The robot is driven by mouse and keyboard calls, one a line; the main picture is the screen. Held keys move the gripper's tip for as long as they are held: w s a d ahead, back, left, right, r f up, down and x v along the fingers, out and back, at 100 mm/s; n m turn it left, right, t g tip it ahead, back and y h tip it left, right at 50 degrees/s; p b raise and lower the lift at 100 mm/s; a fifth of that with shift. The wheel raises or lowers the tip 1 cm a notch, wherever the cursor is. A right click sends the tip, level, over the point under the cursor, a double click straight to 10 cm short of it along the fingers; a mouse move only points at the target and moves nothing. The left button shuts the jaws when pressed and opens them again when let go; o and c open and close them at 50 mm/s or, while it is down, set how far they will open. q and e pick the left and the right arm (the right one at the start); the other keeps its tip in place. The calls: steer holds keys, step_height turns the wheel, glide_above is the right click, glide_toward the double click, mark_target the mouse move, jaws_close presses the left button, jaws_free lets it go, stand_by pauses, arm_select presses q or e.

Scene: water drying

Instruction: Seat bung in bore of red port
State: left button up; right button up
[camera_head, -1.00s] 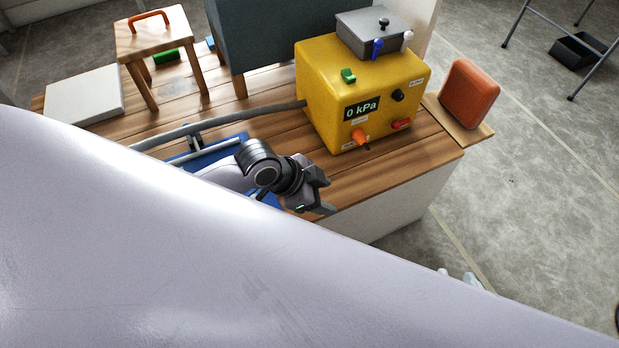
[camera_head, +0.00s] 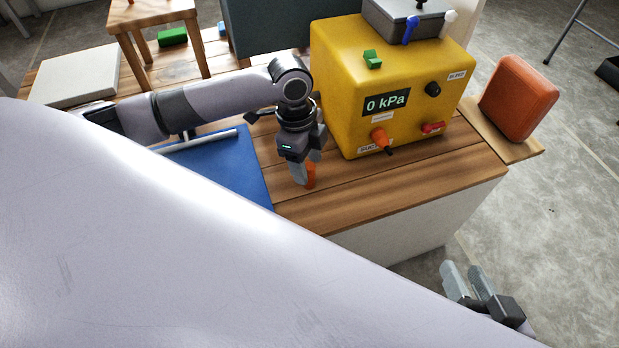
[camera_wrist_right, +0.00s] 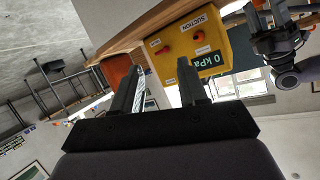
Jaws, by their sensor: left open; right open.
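The orange bung (camera_head: 311,173) is upright at the bench's front, at the fingertips of my left gripper (camera_head: 306,176). That gripper points down with its jaws open; the fingers partly hide the bung, and I cannot tell whether they touch it. The red port (camera_head: 432,128) is low on the right of the yellow box's front face; its bore is too small to make out. It also shows in the right wrist view (camera_wrist_right: 165,50). My right gripper (camera_head: 468,284) is open and empty, off the bench's front edge, with its fingers (camera_wrist_right: 162,68) toward the box.
The yellow box (camera_head: 335,70) reads 0 kPa. An orange fitting (camera_head: 380,138) sits in its front by a suction label, left of the red port. A blue mat (camera_head: 235,165) lies left of the bung. An orange case (camera_head: 520,95) stands at the right.

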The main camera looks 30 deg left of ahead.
mark_target(309, 166)
arm_select(q)
steer(key=f, duration=0.2)
steer(key=b, duration=0.1)
steer(key=shift+d+f, duration=0.25)
steer(key=shift+f, duration=0.15)
steer(key=shift+w+d+f, duration=0.1)
steer(key=shift+f, duration=0.25)
arm_select(e)
steer(key=shift+w+a+f+y, duration=0.1)
steer(key=shift+a+y, duration=0.15)
steer(key=shift+a, duration=0.1)
steer(key=shift+w+a+f+y, duration=0.1)
steer(key=shift+a+y, duration=0.15)
steer(key=shift+a, duration=0.1)
arm_select(q)
jaws_close()
steer(key=shift+r, duration=0.2)
arm_select(e)
steer(key=shift+r, duration=0.1)
